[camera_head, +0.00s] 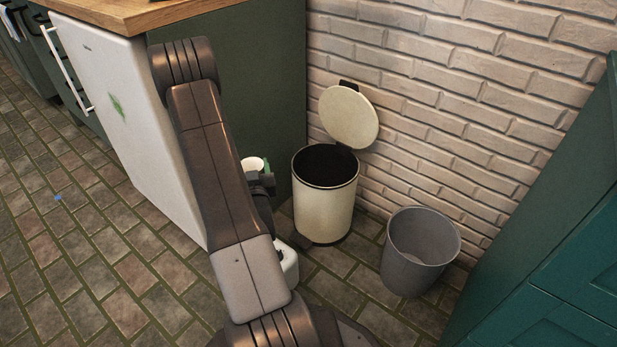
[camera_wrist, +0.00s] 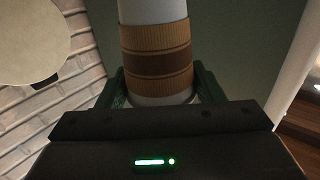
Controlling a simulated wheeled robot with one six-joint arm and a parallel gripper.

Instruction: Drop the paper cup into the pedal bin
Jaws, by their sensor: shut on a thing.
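The paper cup (camera_wrist: 156,48) is white with a brown ribbed sleeve. In the wrist view it stands between the two green fingers of my gripper (camera_wrist: 158,88), which is shut on it. In the head view the cup's white rim (camera_head: 252,163) shows past my arm, and the rest of it is mostly hidden. The cream pedal bin (camera_head: 323,207) stands by the brick wall with its round lid (camera_head: 349,117) raised and its dark opening showing. My gripper (camera_head: 262,176) and the cup are just left of the bin, apart from its opening in the picture.
A grey open bin (camera_head: 411,262) stands right of the pedal bin. A white appliance (camera_head: 126,120) under a wooden worktop (camera_head: 150,12) is at the left, and teal cabinets (camera_head: 560,270) are at the right. A white object (camera_head: 289,266) is partly hidden behind my arm.

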